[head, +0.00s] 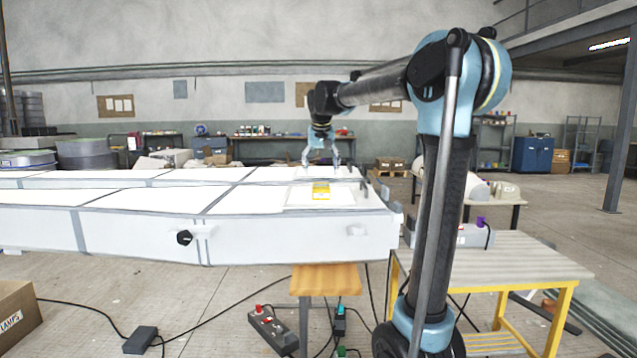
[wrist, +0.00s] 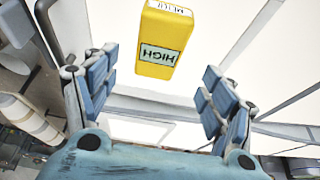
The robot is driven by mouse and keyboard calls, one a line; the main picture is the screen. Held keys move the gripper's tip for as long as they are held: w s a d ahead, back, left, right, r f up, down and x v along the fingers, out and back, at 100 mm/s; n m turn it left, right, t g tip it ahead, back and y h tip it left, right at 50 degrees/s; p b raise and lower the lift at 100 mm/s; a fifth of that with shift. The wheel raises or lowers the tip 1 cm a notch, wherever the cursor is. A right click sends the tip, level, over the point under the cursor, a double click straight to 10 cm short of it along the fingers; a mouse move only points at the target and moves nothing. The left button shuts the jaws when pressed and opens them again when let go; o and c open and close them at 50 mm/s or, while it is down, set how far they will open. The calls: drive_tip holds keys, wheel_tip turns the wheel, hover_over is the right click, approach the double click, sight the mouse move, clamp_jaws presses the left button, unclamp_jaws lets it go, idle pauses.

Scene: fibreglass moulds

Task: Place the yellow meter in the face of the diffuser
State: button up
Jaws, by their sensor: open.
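The yellow meter (head: 321,192) rests on a white, framed panel at the right end of the long white light body, probably the diffuser (head: 130,200). In the wrist view the yellow meter (wrist: 164,45) shows a label reading HIGH, upside down, and lies beyond the fingertips. My gripper (head: 321,160) is open and empty, its fingers pointing down above the right end of the body, just behind the meter in the head view. In the wrist view my gripper (wrist: 160,75) has its fingers spread wide, with nothing between them.
A wooden stool (head: 325,277) stands below the front edge. A grey control box (head: 273,328) and cables lie on the floor. A yellow-legged table (head: 510,262) stands at the right. A black knob (head: 184,238) sticks out of the front side. The white panels left of the meter are bare.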

drive_tip(key=v, duration=0.3)
drive_tip(key=shift+s, duration=0.1)
drive_tip(key=shift+g+h, duration=0.3)
drive_tip(key=shift+g, duration=0.1)
drive_tip(key=s+d+f, duration=0.2)
drive_tip(key=s+d, duration=0.1)
drive_tip(key=s+d+f, duration=0.2)
drive_tip(key=s+d, duration=0.1)
drive_tip(key=s, duration=0.1)
drive_tip(key=s+d+f, duration=0.2)
drive_tip(key=s+d, duration=0.1)
drive_tip(key=s, duration=0.1)
drive_tip(key=shift+s+f, duration=0.2)
drive_tip(key=shift+f, duration=0.1)
drive_tip(key=s+d+f, duration=0.4)
drive_tip(key=s+f, duration=0.9)
drive_tip(key=f, duration=0.1)
drive_tip(key=s+d+f+g, duration=0.1)
drive_tip(key=s+d+f, duration=0.4)
drive_tip(key=s+f, duration=0.9)
